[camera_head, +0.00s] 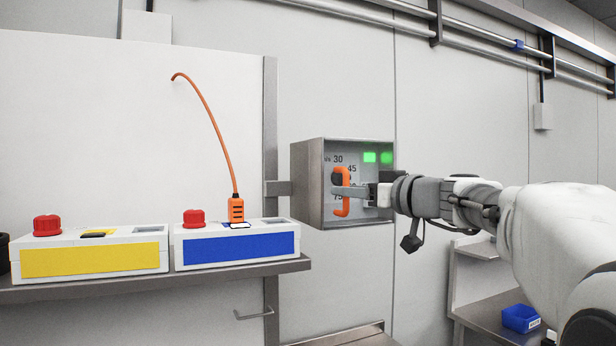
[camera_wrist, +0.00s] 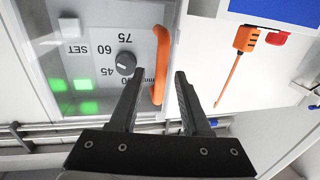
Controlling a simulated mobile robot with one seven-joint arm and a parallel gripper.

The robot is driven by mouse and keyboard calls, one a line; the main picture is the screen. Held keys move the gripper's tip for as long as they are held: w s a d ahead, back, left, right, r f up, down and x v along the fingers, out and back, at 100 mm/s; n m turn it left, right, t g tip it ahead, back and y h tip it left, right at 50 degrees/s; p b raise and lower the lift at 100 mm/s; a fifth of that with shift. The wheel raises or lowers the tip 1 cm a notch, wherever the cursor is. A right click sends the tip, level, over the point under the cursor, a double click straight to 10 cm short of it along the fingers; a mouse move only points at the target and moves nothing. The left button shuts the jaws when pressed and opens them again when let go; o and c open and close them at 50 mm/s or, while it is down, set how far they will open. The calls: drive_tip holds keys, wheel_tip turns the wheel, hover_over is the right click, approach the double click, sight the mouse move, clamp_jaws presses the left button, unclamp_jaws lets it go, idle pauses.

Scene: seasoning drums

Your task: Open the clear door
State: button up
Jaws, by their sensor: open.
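The clear door (camera_head: 360,160) covers the front of a grey metal control box on the wall and looks shut. Through it I see a dial, numbers and lit green buttons; it also shows in the wrist view (camera_wrist: 95,45). Its orange handle (camera_head: 342,209) stands upright on the door's left side in the head view. In the wrist view the handle (camera_wrist: 161,45) appears between the fingertips of my gripper (camera_wrist: 160,74). My gripper (camera_head: 345,191) is open, its fingers at the handle's height. I cannot tell whether a finger touches it.
A shelf (camera_head: 150,280) at left holds a yellow-fronted box (camera_head: 95,259) and a blue-fronted box (camera_head: 240,246), both with red buttons. An orange cable (camera_head: 215,120) rises from the blue-fronted one. A blue bin (camera_head: 520,318) sits low at right.

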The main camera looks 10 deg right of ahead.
drive_tip(key=shift+p+x, duration=0.3)
drive_tip(key=shift+x, duration=0.55)
clamp_jaws()
idle(0.9)
